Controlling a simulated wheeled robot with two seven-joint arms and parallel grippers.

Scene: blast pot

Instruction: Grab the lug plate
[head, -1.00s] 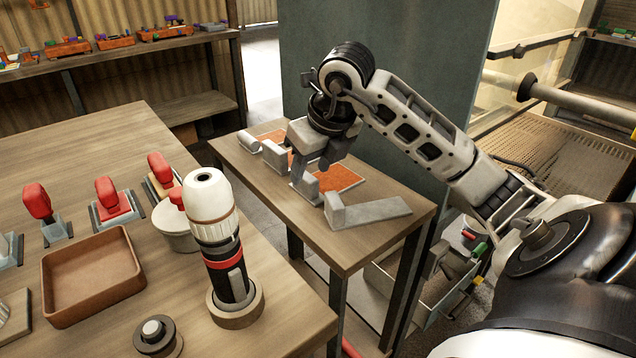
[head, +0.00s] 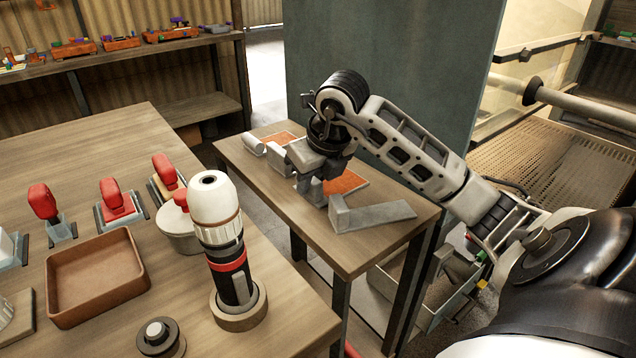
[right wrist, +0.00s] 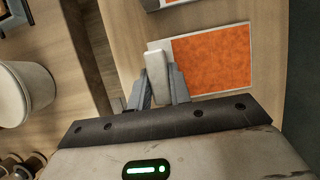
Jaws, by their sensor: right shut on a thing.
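The lug plate is a flat grey plate with an orange patch (head: 345,181) and an upright grey lug at its left end. It lies on the small wooden table (head: 380,247). My right gripper (head: 310,182) is down at the lug, pointing downward. In the right wrist view, the pale lug (right wrist: 156,70) stands between the two fingers (right wrist: 158,88), which are shut on it. The orange patch also shows there (right wrist: 212,58), right of the fingers. In the head view the gripper hides part of the lug. My left gripper is out of view.
A plain grey angled plate (head: 378,215) lies close in front. Another orange-patched piece (head: 279,139) and a grey cylinder (head: 252,143) lie behind. The large table at left holds a white-and-black tool (head: 222,240), a brown tray (head: 95,277) and red-handled stamps (head: 118,198).

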